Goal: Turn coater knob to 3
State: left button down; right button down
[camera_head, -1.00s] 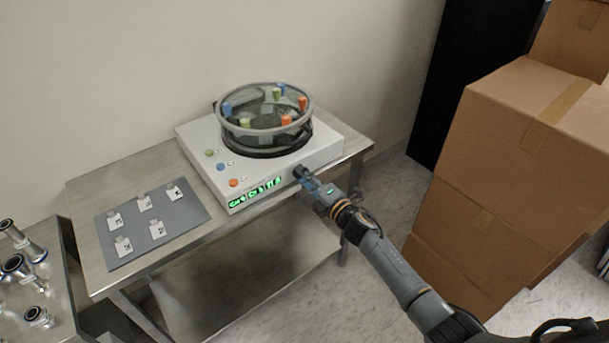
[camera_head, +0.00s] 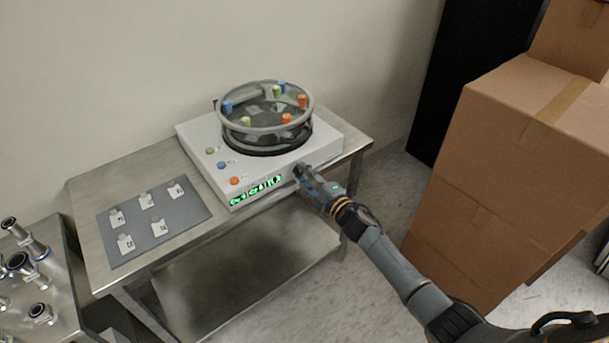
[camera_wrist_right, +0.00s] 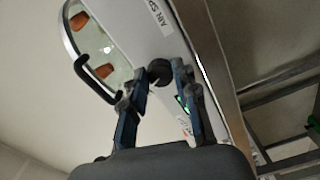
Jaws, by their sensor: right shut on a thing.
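The coater (camera_head: 320,150) is a white box with a round clear chamber (camera_head: 265,118) on top, standing on a steel table. Its black knob (camera_wrist_right: 159,72) is on the front face, right of a green lit display (camera_head: 255,190); the digits are too small to read surely. My right gripper (camera_head: 303,171) is at the front face and shut on the knob. In the right wrist view its blue fingers (camera_wrist_right: 160,80) lie on either side of the knob. The gripper hides the knob in the head view, and the knob's setting cannot be read. My left gripper is not in view.
Green, blue and orange buttons (camera_head: 221,165) sit on the coater's left side. A grey mat (camera_head: 185,224) with several small labelled pieces lies left on the steel table (camera_head: 90,205). Metal fittings (camera_head: 38,312) stand lower left. Stacked cardboard boxes (camera_head: 500,190) stand right of my arm.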

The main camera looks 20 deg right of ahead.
jog(key=shift+f, duration=0.1)
jog(key=c, duration=1)
grip_release()
jog(key=v, duration=1.2)
jog(key=shift+d, duration=0.1)
jog(key=s+d+f+m+g+h, duration=0.15)
jog(key=s+f+m+g, duration=0.35)
jog(key=f, duration=0.6)
jog(key=s+d+f+m+h, duration=0.1)
jog(key=s+f+m+h, duration=0.1)
jog(key=s+f, duration=0.7)
jog(key=s+d+f+m+g+h, duration=0.1)
jog(key=s+f+m+g+h, duration=0.2)
jog(key=f, duration=0.9)
jog(key=s+a+f+m+g, duration=0.1)
jog(key=s+f, duration=0.4)
jog(key=s, duration=0.5)
jog(key=s+a+f+m+g, duration=0.2)
jog(key=s+f+m+g, duration=0.1)
jog(key=s, duration=0.8)
jog(key=s+a+f+m+g, duration=0.1)
jog(key=s+f+g, duration=0.3)
jog(key=s, duration=0.7)
jog(key=shift+a+f+m, duration=0.15)
jog(key=shift+f+m, duration=0.3)
jog(key=shift+f, duration=0.25)
jog(key=shift+a+f+m, duration=0.1)
jog(key=shift+f+m, duration=0.35)
jog(key=shift+f, duration=0.2)
